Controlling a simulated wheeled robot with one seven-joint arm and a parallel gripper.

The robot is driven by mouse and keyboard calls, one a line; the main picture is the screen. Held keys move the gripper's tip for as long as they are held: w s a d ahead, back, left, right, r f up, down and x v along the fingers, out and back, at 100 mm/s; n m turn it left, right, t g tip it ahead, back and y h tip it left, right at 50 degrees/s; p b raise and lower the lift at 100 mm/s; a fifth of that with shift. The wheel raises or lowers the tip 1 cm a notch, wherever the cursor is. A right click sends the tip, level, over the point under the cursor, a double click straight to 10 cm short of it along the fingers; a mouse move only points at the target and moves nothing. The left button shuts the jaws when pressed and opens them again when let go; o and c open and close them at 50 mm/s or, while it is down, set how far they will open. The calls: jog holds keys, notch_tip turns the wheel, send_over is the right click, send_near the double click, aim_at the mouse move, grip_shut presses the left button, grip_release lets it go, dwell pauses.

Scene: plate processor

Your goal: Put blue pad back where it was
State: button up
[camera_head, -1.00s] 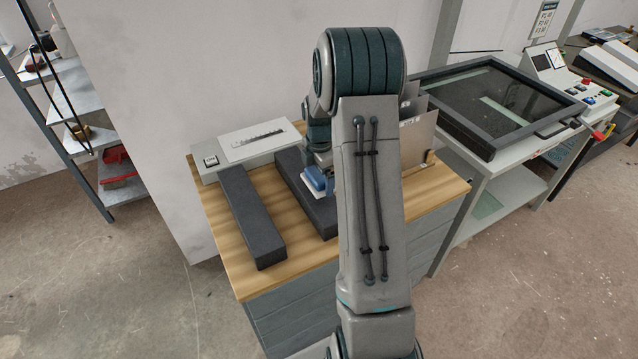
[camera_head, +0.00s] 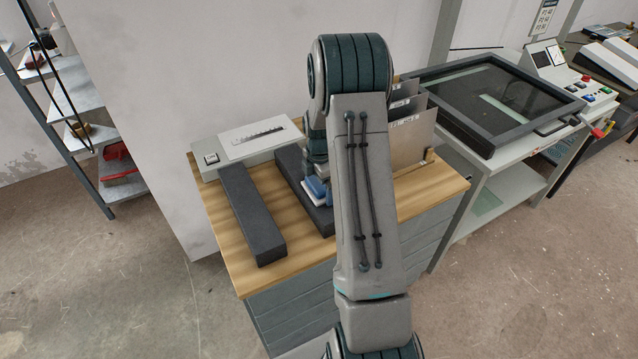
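The blue pad (camera_head: 316,187) shows as a small blue block with a pale underside. It is at the right-hand dark grey foam block (camera_head: 292,172) on the wooden bench top. My gripper is at the pad, mostly hidden behind my own arm. Its fingers cannot be made out, so I cannot tell whether they are closed on the pad. I also cannot tell whether the pad rests on the foam or hangs just above it.
A second dark foam block (camera_head: 252,215) lies to the left on the wooden bench top (camera_head: 222,222). A grey box with a ruled strip (camera_head: 255,139) is at the back. Upright plates (camera_head: 412,135) stand right of my arm. A framed glass-topped machine (camera_head: 495,100) is further right.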

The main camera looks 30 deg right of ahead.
notch_tip(320, 180, up, 12)
jog(key=b, duration=0.2)
jog(key=s+a+r+m, duration=0.4)
jog(key=s+a+r, duration=0.1)
jog(key=r, duration=0.1)
jog(key=s+a+r+m+t, duration=0.1)
jog(key=s+a+m, duration=0.4)
jog(key=s, duration=0.5)
jog(key=s+a+r+m+t, duration=0.2)
jog(key=s+a+m, duration=0.4)
jog(key=s+m, duration=0.3)
jog(key=shift+s+r, duration=0.7)
jog(key=shift+s, duration=0.25)
